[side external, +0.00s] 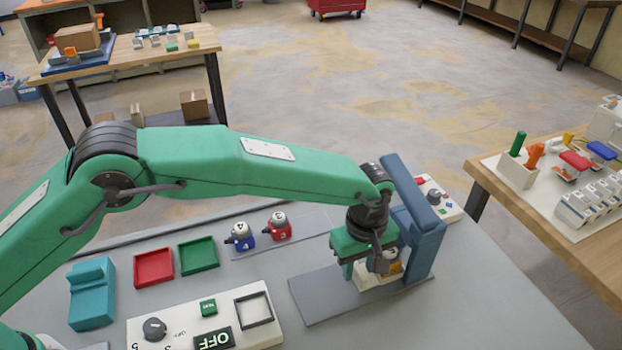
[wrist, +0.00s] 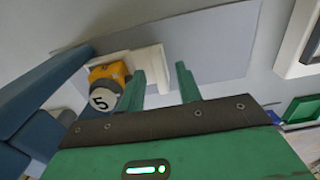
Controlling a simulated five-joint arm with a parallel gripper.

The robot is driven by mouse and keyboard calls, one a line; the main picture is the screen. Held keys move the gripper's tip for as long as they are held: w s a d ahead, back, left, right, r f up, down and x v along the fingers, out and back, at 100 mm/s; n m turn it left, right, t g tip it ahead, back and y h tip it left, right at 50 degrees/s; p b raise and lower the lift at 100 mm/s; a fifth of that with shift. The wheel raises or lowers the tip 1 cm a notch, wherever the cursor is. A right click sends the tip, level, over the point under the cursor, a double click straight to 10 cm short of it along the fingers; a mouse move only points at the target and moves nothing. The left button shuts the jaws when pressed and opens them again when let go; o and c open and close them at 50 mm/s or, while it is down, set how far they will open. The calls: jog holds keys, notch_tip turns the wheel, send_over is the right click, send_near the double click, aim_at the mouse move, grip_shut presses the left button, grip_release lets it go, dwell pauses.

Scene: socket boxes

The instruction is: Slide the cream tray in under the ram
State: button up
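The cream tray (side external: 368,281) lies on a grey base plate (side external: 320,296), close to the blue press (side external: 420,225) that appears to carry the ram. A yellow-orange piece marked 5 (wrist: 107,83) sits on the tray's press-side end. In the wrist view the tray (wrist: 150,57) shows a raised wall at its right end. My gripper (wrist: 161,80) is low over the tray, its fingers apart. The left finger overlaps the tray in the picture and the right finger lies just beyond its end. Contact cannot be told. The ram's underside is hidden by my arm.
A red tray (side external: 154,267) and a green tray (side external: 198,255) lie left, with a teal block (side external: 92,293). A blue piece (side external: 240,236) and a red piece (side external: 277,227) stand behind. A control panel (side external: 210,322) reading OFF is in front. The plate's left part is clear.

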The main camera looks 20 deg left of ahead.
jog(key=shift+r, duration=0.15)
jog(key=shift+r, duration=3.8)
jog(key=o, duration=0.8)
jog(key=shift+o, duration=0.2)
jog(key=m, duration=0.4)
jog(key=shift+s+a+f+m+t+h, duration=0.2)
jog(key=shift+m+t+h, duration=0.2)
jog(key=m+t, duration=0.1)
jog(key=m, duration=0.3)
jog(key=s+a+m+h, duration=0.1)
jog(key=m, duration=0.3)
jog(key=s+a+m+t+h, duration=0.1)
jog(key=m, duration=0.4)
jog(key=shift+s+a+f+t, duration=0.1)
jog(key=shift+f+t, duration=0.05)
jog(key=shift+t, duration=0.15)
jog(key=shift+f, duration=0.15)
